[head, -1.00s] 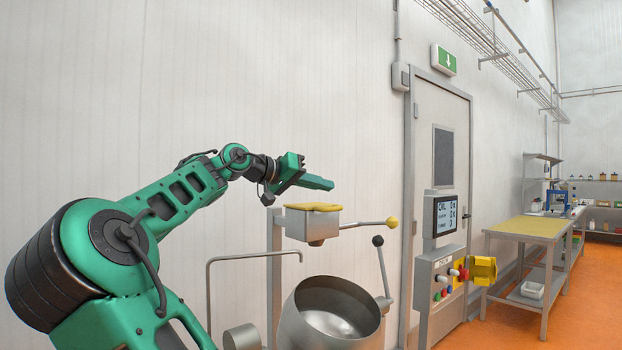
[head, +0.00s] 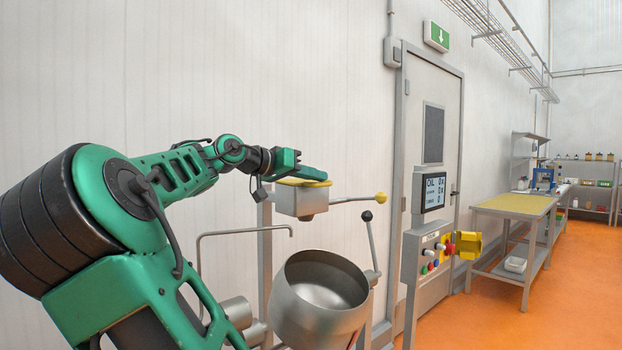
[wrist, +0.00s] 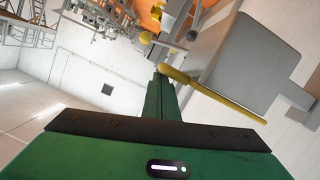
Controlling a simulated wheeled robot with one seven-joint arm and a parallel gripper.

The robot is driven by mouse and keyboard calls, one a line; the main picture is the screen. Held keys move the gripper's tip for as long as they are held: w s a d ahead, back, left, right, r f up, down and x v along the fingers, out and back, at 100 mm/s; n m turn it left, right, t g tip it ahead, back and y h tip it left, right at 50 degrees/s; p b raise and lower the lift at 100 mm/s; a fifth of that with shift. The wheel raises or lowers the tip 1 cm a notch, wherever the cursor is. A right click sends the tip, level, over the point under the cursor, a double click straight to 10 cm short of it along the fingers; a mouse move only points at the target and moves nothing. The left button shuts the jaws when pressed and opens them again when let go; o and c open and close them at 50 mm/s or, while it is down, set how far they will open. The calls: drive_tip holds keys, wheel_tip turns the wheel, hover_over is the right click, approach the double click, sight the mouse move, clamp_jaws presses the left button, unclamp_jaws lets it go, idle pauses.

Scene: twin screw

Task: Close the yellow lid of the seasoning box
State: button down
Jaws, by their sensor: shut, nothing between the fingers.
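The seasoning box (head: 301,203) is a small grey bin mounted on a post, above and behind a round metal bowl. Its yellow lid (head: 322,184) lies about flat across the top in the head view. The wrist view shows the box's grey wall (wrist: 245,62) and the lid's yellow edge (wrist: 215,95) running along it. My gripper (head: 312,173) is shut and empty. Its green fingers lie right over the lid and hide part of it; I cannot tell whether they touch it. The fingers also show close beside the lid in the wrist view (wrist: 160,95).
The metal bowl (head: 320,296) stands below the box. A lever with a yellow knob (head: 382,197) sticks out right of the box, and a black-knobbed lever (head: 367,216) stands by the bowl. A control panel (head: 430,255) stands farther right. A wall is behind.

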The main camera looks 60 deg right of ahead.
drive_tip(key=shift+f, duration=0.15)
drive_tip(key=w+a+r, duration=0.3)
drive_tip(key=a+r, duration=0.3)
drive_tip(key=a, duration=0.3)
drive_tip(key=shift+w+r, duration=0.2)
drive_tip(key=shift+w, duration=0.1)
idle(0.3)
